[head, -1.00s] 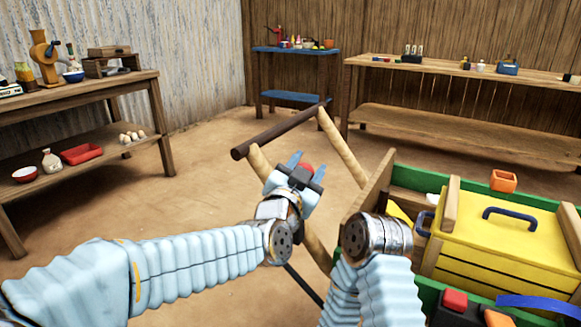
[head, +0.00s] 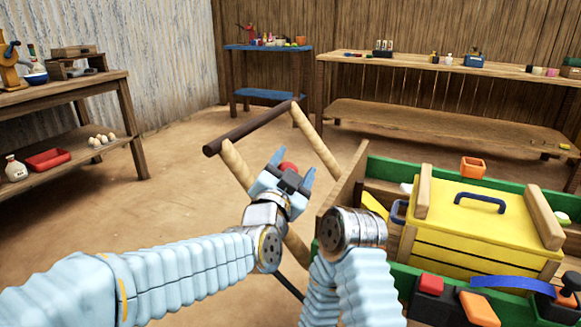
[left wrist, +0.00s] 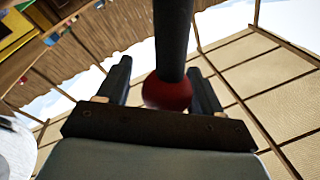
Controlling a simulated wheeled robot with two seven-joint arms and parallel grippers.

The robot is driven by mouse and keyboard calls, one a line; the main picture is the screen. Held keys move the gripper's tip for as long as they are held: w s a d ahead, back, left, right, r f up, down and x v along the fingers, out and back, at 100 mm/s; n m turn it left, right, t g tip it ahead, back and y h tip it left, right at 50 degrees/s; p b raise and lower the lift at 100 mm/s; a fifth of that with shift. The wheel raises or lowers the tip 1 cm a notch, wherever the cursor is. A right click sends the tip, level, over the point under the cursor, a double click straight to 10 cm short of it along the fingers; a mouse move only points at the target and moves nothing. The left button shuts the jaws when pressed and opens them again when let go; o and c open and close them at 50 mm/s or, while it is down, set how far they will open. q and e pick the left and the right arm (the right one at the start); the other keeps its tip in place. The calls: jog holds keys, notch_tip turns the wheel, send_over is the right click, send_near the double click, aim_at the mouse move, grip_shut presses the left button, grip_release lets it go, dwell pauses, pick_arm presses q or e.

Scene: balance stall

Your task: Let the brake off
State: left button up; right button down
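The brake lever shows in the left wrist view as a dark rod (left wrist: 172,38) with a red ball knob (left wrist: 168,93) at its end. In the head view the red knob (head: 289,168) sits between the fingertips of my left gripper (head: 290,172), and a bit of black rod (head: 289,286) shows below my wrist. My left gripper is open, its fingers on either side of the knob. A gap shows between the knob and the left-hand finger; contact on the other side is unclear. My right arm stands beside the cart; its gripper is not visible.
The green cart (head: 398,170) stands at the right with a yellow lidded box (head: 470,222), an orange block and other items. Its wooden handle bar (head: 250,127) rises just beyond my left gripper. Tables stand at the left and back; the floor at left is clear.

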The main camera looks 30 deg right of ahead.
pick_arm(q)
jog(key=shift+a, duration=0.15)
jog(key=shift+s+a+f, duration=0.1)
jog(key=shift+s+a, duration=0.15)
jog(key=b+v, duration=0.1)
jog(key=v, duration=1.2)
jog(key=shift+d, duration=0.1)
